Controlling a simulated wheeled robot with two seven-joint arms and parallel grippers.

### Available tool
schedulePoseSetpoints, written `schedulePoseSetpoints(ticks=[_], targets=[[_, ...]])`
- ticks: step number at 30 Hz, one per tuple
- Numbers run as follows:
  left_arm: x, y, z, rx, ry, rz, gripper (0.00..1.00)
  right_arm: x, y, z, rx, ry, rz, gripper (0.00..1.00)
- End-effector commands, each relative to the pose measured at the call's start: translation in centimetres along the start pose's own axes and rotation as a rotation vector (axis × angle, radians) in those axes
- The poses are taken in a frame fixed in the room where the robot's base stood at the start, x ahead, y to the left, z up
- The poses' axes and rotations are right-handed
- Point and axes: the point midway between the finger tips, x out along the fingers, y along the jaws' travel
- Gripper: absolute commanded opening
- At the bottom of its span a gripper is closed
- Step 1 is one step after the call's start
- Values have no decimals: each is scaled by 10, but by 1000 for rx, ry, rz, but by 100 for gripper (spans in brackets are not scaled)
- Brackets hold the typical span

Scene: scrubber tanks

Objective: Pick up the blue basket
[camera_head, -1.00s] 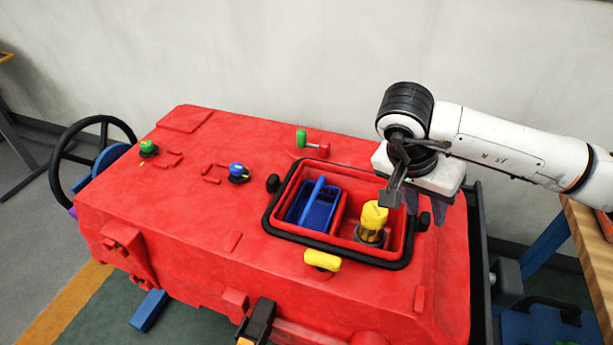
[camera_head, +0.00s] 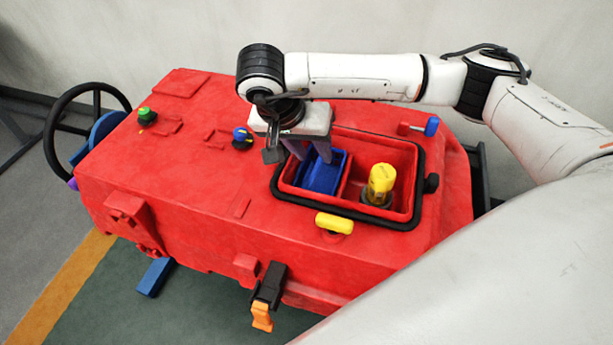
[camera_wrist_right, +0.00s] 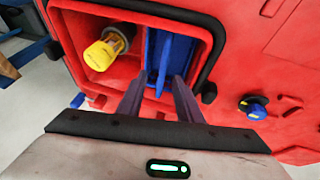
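The blue basket (camera_head: 324,172) sits in the left compartment of the open recess in the red machine, and its upper left part is hidden by my right gripper in the head view. It also shows in the right wrist view (camera_wrist_right: 172,52), with its handle running between the fingers. My right gripper (camera_head: 308,152) points down at the basket, and its fingers (camera_wrist_right: 160,85) are apart, one on each side of the handle. I cannot tell whether they touch it. My left gripper is not in view.
A yellow-topped part (camera_head: 381,182) stands in the right compartment of the recess. A black rim (camera_head: 350,212) borders the opening. A yellow handle (camera_head: 334,223), a blue knob (camera_head: 242,136) and a green knob (camera_head: 147,115) are on the machine top. A wall stands behind.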

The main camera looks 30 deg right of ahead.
Motion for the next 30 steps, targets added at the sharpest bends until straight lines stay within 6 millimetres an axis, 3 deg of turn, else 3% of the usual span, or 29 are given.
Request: schedulePoseSetpoints(ticks=[9,18,30], targets=[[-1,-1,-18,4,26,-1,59,29,-4,0,-6,0,0,33],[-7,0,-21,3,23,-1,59,69,-7,-3,-7,0,-2,33],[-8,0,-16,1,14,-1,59,73,-7,-3,-7,1,-3,33]])
